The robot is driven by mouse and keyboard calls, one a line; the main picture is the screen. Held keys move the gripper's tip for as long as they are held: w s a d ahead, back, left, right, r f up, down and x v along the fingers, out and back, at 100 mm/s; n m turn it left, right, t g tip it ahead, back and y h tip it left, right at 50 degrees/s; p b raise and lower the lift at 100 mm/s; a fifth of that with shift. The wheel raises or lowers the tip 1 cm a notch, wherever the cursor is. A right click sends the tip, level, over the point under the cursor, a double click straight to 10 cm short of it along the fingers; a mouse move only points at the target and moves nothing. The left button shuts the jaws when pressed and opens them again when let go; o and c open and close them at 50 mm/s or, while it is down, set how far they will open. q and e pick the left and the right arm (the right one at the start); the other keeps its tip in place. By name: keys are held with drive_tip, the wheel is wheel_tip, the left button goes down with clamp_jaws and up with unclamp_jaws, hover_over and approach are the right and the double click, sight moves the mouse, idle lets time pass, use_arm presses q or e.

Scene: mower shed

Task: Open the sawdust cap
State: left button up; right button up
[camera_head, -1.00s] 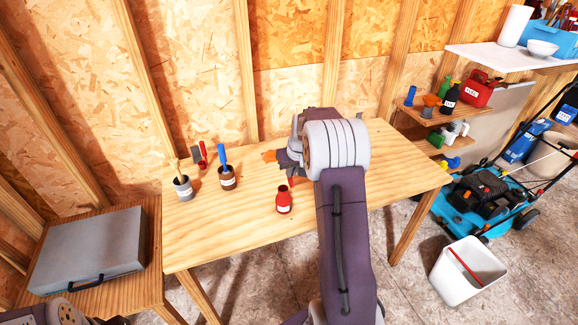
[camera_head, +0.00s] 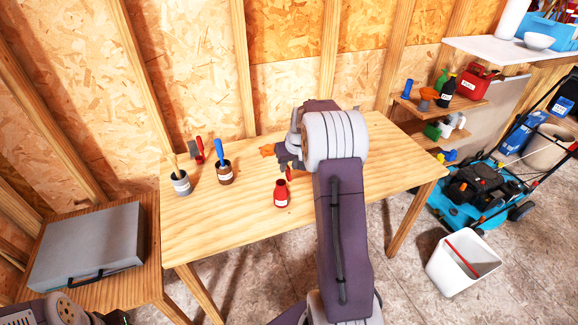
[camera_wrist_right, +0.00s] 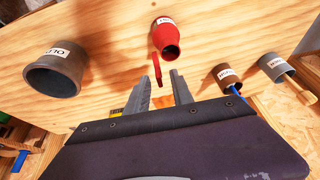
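No part is plainly readable as the sawdust cap. A red bottle (camera_head: 281,194) with a white label stands on the wooden table (camera_head: 225,226); it also shows in the right wrist view (camera_wrist_right: 166,42). A thin red piece (camera_wrist_right: 157,68) shows near my right fingertips, apart from the bottle body; what it belongs to is unclear. My right gripper (camera_wrist_right: 165,80) is open and empty, its two fingers apart. In the head view my right gripper (camera_head: 284,158) is partly hidden by my arm. An orange thing (camera_head: 267,150) lies beside it.
A grey pot (camera_head: 181,184) and a brown pot (camera_head: 226,175) hold tools at the table's left. A dark grey cup (camera_wrist_right: 55,73) shows in the wrist view. A grey case (camera_head: 88,246) lies on the left bench. A white bin (camera_head: 461,264) stands right of the table.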

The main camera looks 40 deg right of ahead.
drive_tip(key=v, duration=0.8)
drive_tip(key=shift+s+r, duration=0.15)
drive_tip(key=shift+r, duration=0.15)
drive_tip(key=a+n+y, duration=0.1)
drive_tip(key=a+n, duration=0.1)
drive_tip(key=a, duration=0.8)
drive_tip(key=s+a+f+n+g, duration=0.2)
drive_tip(key=s+a+f, duration=0.2)
drive_tip(key=s+a, duration=0.4)
drive_tip(key=s+a+f+m+g, duration=0.1)
drive_tip(key=s+a+f, duration=0.2)
drive_tip(key=s+f, duration=0.4)
drive_tip(key=s, duration=0.4)
drive_tip(key=shift+s+a+f, duration=0.25)
drive_tip(key=shift+s, duration=0.1)
